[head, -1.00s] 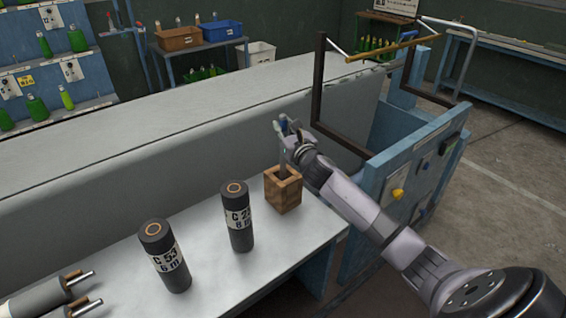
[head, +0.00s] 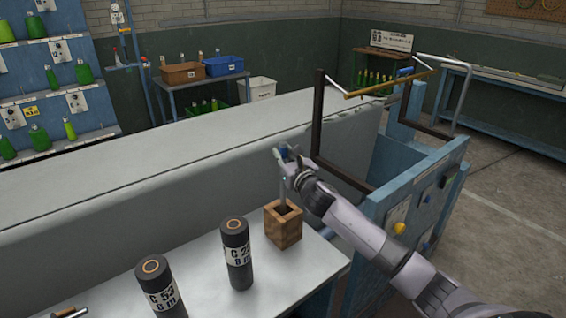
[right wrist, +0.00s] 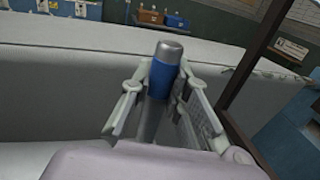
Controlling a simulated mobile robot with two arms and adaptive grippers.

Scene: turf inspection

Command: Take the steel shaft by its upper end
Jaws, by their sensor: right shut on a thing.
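The steel shaft (head: 283,191) stands upright in a square wooden block (head: 284,231) on the metal bench. Its lower end is hidden inside the block. In the right wrist view the shaft's upper end shows a blue band (right wrist: 162,79) and a bare steel tip (right wrist: 171,49). My right gripper (head: 288,160) is at this upper end, with one finger on each side, shut on it. The wrist view also shows the two fingers (right wrist: 163,90) around the blue band. My left gripper is not in view.
Two dark labelled cylinders (head: 237,254) (head: 160,289) stand on the bench (head: 205,260) left of the block. A long grey ledge (head: 190,150) runs behind. A blue stand (head: 420,190) with a dark frame (head: 318,115) is close on the right of my arm.

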